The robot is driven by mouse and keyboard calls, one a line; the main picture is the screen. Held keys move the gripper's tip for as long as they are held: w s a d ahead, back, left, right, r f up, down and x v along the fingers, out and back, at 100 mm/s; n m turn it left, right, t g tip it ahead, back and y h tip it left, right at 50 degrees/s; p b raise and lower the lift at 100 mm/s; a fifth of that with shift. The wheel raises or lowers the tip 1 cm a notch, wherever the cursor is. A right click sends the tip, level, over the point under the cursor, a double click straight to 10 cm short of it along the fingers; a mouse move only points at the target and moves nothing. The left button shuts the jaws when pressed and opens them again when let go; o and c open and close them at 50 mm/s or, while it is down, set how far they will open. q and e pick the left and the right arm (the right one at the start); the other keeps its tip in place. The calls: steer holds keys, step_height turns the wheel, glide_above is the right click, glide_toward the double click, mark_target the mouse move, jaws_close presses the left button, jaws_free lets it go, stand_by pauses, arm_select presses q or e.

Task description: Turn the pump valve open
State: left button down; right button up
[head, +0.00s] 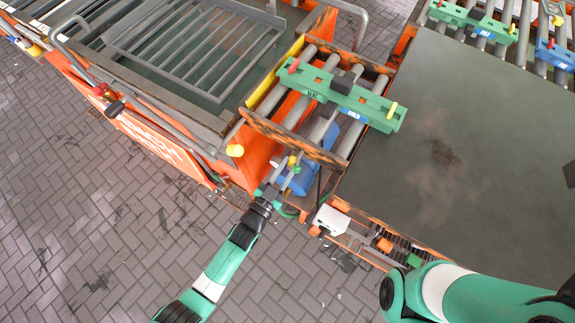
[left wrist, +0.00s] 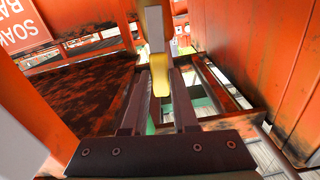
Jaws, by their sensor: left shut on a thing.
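The pump valve's yellow handle (left wrist: 160,75) hangs down between the two fingers of my left gripper (left wrist: 160,105) in the left wrist view. In the head view my left gripper (head: 284,178) reaches in from the lower left, with a small yellow part (head: 292,161) at its fingertips. The gripper is shut on the yellow handle. A blue rounded body, seemingly the pump (head: 297,180), sits just beside and behind the fingers, partly hidden. My right arm shows at the lower right, but its gripper is not visible.
An orange tank (head: 160,145) with a grey grate (head: 195,45) stands at left. A roller section carries a green fixture (head: 340,95) above the gripper. A dark tabletop (head: 450,140) lies to the right. In the left wrist view, orange walls (left wrist: 245,45) close in around the fingers.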

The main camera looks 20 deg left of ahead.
arm_select(q)
steer(key=c, duration=0.7)
jaws_free()
steer(key=shift+s+a, duration=0.1)
steer(key=shift+s, duration=0.15)
steer(key=shift+p+v, duration=1.85)
steer(key=shift+v, duration=3.7)
